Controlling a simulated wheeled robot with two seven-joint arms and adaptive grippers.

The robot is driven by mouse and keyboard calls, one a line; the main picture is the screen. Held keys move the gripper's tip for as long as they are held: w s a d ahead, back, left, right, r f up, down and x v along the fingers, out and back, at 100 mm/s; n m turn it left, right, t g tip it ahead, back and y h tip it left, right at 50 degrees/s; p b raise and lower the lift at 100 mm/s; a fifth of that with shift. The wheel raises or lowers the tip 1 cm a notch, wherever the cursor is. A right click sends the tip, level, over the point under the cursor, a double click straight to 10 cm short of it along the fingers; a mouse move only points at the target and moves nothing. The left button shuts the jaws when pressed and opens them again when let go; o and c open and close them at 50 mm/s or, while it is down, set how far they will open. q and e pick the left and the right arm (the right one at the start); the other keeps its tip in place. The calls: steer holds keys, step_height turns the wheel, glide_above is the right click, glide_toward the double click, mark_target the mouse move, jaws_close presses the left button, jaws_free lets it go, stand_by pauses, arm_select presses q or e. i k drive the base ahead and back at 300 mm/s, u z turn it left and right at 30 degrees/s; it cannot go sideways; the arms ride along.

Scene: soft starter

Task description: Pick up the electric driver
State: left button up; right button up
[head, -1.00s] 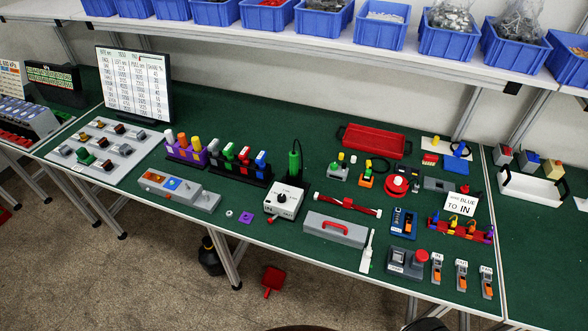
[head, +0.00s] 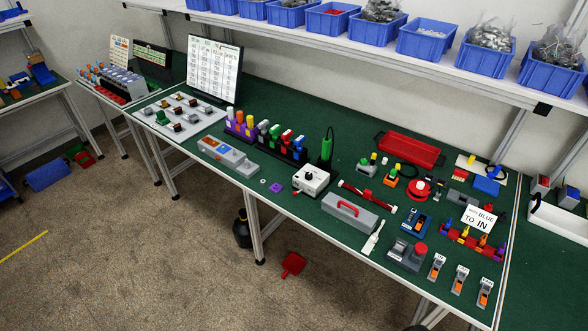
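The electric driver (head: 326,146) is a slim green tool with a cord at its top. It stands upright on the green workbench, just behind a white control box (head: 311,180) and right of the row of coloured handles. Its lower end is partly hidden by the box. Neither of my grippers shows in the head view.
The workbench (head: 275,203) is crowded: a grey toolbox with red handle (head: 350,212), a red tray (head: 409,149), a display board (head: 214,68) and several switches. A shelf with blue bins (head: 427,38) hangs above. The floor (head: 150,250) in front is mostly clear.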

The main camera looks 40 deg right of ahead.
mark_target(326, 142)
steer(key=z, duration=1.7)
steer(key=k, duration=0.1)
steer(key=u, duration=2.1)
steer(key=i, duration=1.1)
steer(key=z, duration=0.45)
